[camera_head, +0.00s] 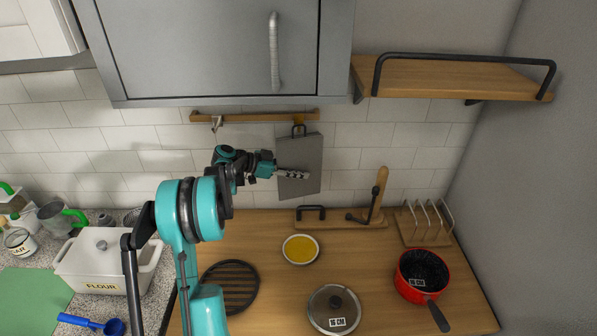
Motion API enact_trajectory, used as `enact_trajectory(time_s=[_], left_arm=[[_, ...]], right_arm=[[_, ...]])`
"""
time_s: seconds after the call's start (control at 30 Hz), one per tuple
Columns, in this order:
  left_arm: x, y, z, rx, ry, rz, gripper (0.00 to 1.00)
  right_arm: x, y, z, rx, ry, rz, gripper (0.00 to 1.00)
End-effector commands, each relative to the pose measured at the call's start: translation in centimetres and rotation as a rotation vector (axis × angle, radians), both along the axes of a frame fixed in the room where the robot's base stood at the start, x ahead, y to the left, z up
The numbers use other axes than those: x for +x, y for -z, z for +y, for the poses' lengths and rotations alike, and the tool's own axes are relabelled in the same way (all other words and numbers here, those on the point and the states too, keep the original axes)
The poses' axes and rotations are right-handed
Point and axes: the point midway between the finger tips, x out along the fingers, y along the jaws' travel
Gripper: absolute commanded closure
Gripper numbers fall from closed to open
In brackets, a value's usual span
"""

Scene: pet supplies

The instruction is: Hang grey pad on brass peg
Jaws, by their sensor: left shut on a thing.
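The grey pad (312,152) is a flat rectangle with a dark loop (298,130) at its top. It hangs nearly upright, slightly tilted, in front of the white tiled wall. My left gripper (292,174) is shut on the pad at its left side, around mid-height. The brass peg (299,120) shows as a small golden patch on the wooden wall rail (250,116), right at the top of the loop. I cannot tell whether the loop is over the peg or just in front of it. My right gripper is not in view.
A silver hook (217,123) is on the rail's left part. A grey cabinet (190,50) overhangs the rail. Below on the wooden counter are a yellow-filled bowl (300,249), a lid (334,312), a red pan (423,272) and a black round grate (229,287).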

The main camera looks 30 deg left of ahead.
Motion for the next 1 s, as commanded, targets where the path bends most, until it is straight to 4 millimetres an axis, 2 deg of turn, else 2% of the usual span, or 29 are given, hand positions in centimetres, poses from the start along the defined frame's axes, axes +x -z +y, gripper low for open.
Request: enact_trajectory(time_s=[0.37, 0.4, 0.47, 0.5, 0.83, 1.0], left_arm=[[0.0, 0.0, 0.0, -0.001, 0.000, -0.001, 1.00], [0.0, 0.0, 0.0, -0.001, 0.000, -0.001, 0.67], [0.0, 0.0, 0.0, -0.001, 0.000, -0.001, 0.51], [0.0, 0.0, 0.0, -0.001, 0.000, -0.001, 0.48], [-0.2, -0.1, 0.2, 0.000, -0.001, 0.000, 0.48], [-1.8, -1.0, 1.8, -0.001, -0.004, 0.000, 0.48]], right_arm=[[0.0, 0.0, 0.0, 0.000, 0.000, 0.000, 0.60], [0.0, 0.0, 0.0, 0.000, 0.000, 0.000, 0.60], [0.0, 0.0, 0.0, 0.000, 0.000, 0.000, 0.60], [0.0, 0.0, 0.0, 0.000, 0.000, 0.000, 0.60], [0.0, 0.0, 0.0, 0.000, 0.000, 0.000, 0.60], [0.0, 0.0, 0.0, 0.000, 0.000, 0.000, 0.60]])
